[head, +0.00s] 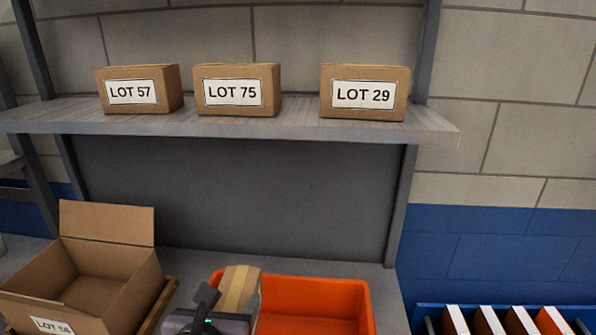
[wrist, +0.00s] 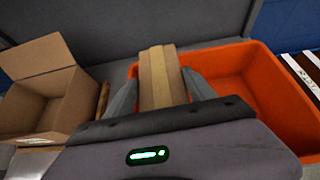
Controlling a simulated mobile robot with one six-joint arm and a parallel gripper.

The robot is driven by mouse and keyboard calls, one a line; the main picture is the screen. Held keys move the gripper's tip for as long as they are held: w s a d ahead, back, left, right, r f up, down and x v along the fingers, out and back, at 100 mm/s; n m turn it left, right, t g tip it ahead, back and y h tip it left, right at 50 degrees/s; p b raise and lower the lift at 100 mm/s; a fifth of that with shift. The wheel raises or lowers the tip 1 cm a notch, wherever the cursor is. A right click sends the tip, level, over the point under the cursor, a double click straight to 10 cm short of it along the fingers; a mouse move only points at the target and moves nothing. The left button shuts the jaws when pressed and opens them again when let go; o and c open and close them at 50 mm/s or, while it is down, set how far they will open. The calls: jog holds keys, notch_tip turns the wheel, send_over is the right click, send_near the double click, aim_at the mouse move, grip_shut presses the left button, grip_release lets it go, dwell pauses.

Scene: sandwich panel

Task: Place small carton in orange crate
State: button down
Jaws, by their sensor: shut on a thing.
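The small carton (head: 238,288) is brown with a lighter tape strip. It also shows in the wrist view (wrist: 161,78), between the two fingers. My gripper (head: 233,301) is shut on it; the fingers flank it in the wrist view (wrist: 161,88). The orange crate (head: 345,291) stands on the lower surface and also shows in the wrist view (wrist: 268,62). The carton overlaps the crate's left end in the head view. In the wrist view it is at the crate's left rim. I cannot tell its height above the crate. The crate's visible floor looks empty.
An open cardboard box (head: 120,290) labelled LOT 58 or similar stands left of the crate. Cartons LOT 57 (head: 172,88), LOT 75 (head: 271,88) and LOT 29 (head: 397,90) sit on the upper shelf (head: 300,131). A blue bin (head: 430,311) with several upright items is at right.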

notch_tip(320, 180, down, 10)
jog(key=b, duration=0.5)
jog(key=shift+r, duration=0.4)
